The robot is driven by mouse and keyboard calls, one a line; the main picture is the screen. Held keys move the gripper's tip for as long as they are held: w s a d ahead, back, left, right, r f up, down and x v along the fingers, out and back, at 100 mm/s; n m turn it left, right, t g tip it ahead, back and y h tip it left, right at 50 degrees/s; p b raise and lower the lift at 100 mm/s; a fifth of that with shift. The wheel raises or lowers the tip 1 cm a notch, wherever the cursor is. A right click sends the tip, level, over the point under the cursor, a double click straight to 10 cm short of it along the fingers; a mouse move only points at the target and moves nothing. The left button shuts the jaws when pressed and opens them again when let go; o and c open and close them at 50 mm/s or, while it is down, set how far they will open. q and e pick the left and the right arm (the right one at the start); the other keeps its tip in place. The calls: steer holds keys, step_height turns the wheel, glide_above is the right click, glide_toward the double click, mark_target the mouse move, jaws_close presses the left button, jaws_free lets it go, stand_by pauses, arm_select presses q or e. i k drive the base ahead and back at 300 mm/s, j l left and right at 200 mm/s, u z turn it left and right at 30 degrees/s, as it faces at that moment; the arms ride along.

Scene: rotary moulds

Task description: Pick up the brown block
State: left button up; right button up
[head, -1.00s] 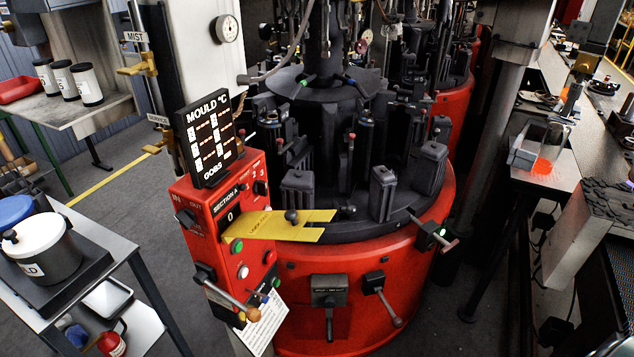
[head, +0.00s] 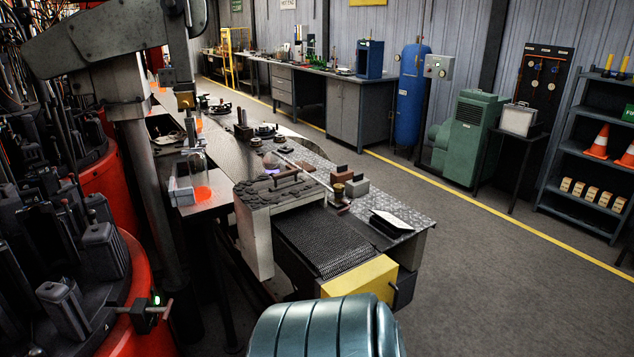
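A small brown block (head: 341,174) sits on the metal-topped bench (head: 405,211) in the middle of the head view. It has a dark piece on top.
A dark mesh conveyor (head: 335,240) with a yellow end (head: 360,284) lies in front of the bench. A teal ribbed object (head: 325,328) fills the bottom centre. The red mould machine (head: 140,310) is at left. Grey floor (head: 480,270) is open at right.

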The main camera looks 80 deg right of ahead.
mark_target(343, 173)
steer(key=z, duration=2.85)
steer(key=i+l, duration=0.25)
steer(key=l, duration=0.2)
steer(key=i+l, duration=0.25)
steer(key=l, duration=0.25)
steer(key=i+l, duration=0.25)
steer(key=l, duration=0.2)
steer(key=i+l, duration=0.3)
steer(key=l, duration=0.15)
steer(key=i+l, duration=0.25)
steer(key=l, duration=0.25)
steer(key=i+l, duration=0.25)
steer(key=l, duration=0.2)
steer(key=i+l, duration=0.25)
steer(key=l, duration=0.25)
steer(key=i+l, duration=0.25)
steer(key=l, duration=0.2)
